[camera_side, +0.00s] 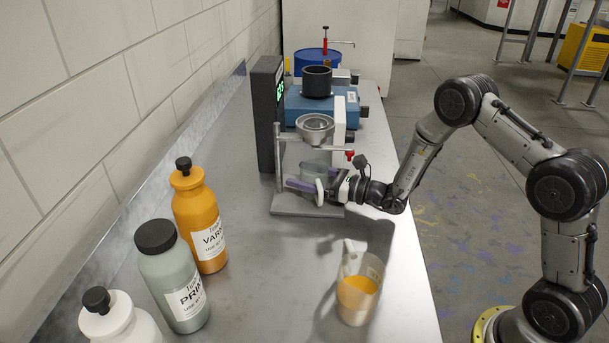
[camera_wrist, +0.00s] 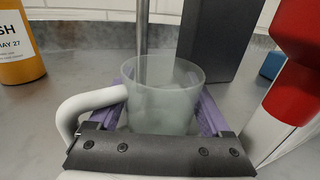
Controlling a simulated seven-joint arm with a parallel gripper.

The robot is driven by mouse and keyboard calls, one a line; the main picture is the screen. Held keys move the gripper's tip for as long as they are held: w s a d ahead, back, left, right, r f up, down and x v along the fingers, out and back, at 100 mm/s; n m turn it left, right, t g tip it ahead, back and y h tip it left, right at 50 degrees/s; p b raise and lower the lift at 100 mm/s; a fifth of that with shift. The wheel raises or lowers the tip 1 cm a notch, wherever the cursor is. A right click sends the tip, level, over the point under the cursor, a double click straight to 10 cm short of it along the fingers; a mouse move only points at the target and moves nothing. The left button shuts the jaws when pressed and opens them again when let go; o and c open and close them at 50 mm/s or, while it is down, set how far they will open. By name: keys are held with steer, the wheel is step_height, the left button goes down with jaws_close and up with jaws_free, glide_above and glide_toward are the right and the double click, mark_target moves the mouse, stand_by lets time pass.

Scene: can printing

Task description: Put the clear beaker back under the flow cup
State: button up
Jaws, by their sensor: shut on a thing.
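The clear beaker (camera_side: 311,170) is upright between my gripper's purple fingers, under the metal flow cup (camera_side: 315,127) on its stand. In the wrist view the beaker (camera_wrist: 165,98) has one finger on each side, and its white handle (camera_wrist: 88,104) points toward the left. My gripper (camera_side: 305,185) is shut on the beaker. The beaker is over the stand's base plate (camera_side: 290,207); I cannot tell whether its bottom touches the plate. The stand's post shows behind the beaker in the wrist view.
A second beaker with orange liquid (camera_side: 357,294) stands near the bench's front edge. Orange (camera_side: 200,220), grey-green (camera_side: 172,275) and white (camera_side: 118,322) bottles stand at left. A red knob (camera_wrist: 305,50) is close on the right. A dark display box (camera_side: 265,105) and blue machine (camera_side: 325,108) stand behind.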

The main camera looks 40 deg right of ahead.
steer(key=shift+f, duration=0.15)
steer(key=o, duration=1.3)
steer(key=v, duration=1.4)
steer(key=shift+w+d, duration=0.1)
